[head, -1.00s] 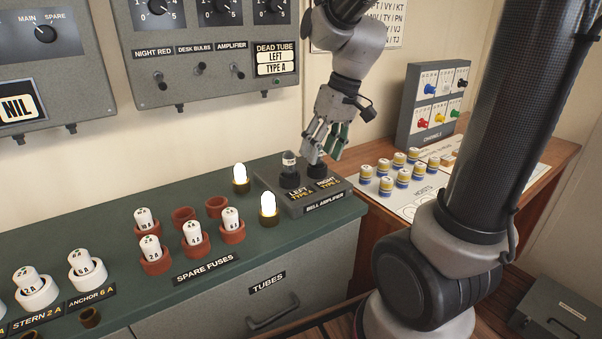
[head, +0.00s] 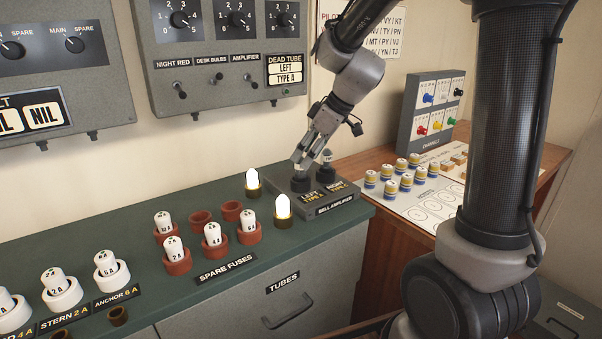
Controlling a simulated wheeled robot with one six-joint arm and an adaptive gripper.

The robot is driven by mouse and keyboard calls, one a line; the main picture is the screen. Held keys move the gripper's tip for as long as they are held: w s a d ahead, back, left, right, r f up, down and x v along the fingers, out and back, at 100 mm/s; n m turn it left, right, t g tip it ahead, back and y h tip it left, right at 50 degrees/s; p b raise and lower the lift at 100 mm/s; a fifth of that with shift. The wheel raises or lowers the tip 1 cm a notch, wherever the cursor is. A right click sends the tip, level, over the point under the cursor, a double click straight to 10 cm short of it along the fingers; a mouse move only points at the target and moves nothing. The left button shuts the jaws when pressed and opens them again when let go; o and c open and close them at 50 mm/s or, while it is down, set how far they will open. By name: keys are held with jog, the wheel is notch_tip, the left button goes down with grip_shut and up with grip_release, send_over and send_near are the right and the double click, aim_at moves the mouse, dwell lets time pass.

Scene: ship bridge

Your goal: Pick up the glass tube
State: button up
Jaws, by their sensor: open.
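The bell amplifier (head: 338,200) is a grey box at the right end of the green counter, with a left and a right socket. My gripper (head: 302,165) is open and points down, with its fingertips just above and around the left socket (head: 300,184). The fingers largely hide whatever stands in that socket, so I cannot tell whether they touch a glass tube there. A small glass tube (head: 327,156) stands upright in the right socket, just right of my fingers. The dead tube panel (head: 285,70) on the wall reads LEFT, TYPE A.
Two lit bulbs (head: 283,206) stand left of the amplifier. White fuses (head: 212,233) stand in red holders on the counter. A closed TUBES drawer (head: 283,287) is below. Several blue-and-yellow-banded pieces (head: 391,187) stand on a white board (head: 432,206) at right.

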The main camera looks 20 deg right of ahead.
aim_at(300, 171)
jog(key=x, duration=0.4)
jog(key=shift+s+a, duration=0.1)
jog(key=shift+s, duration=0.1)
jog(key=c, duration=1.1)
jog(key=shift+o, duration=0.2)
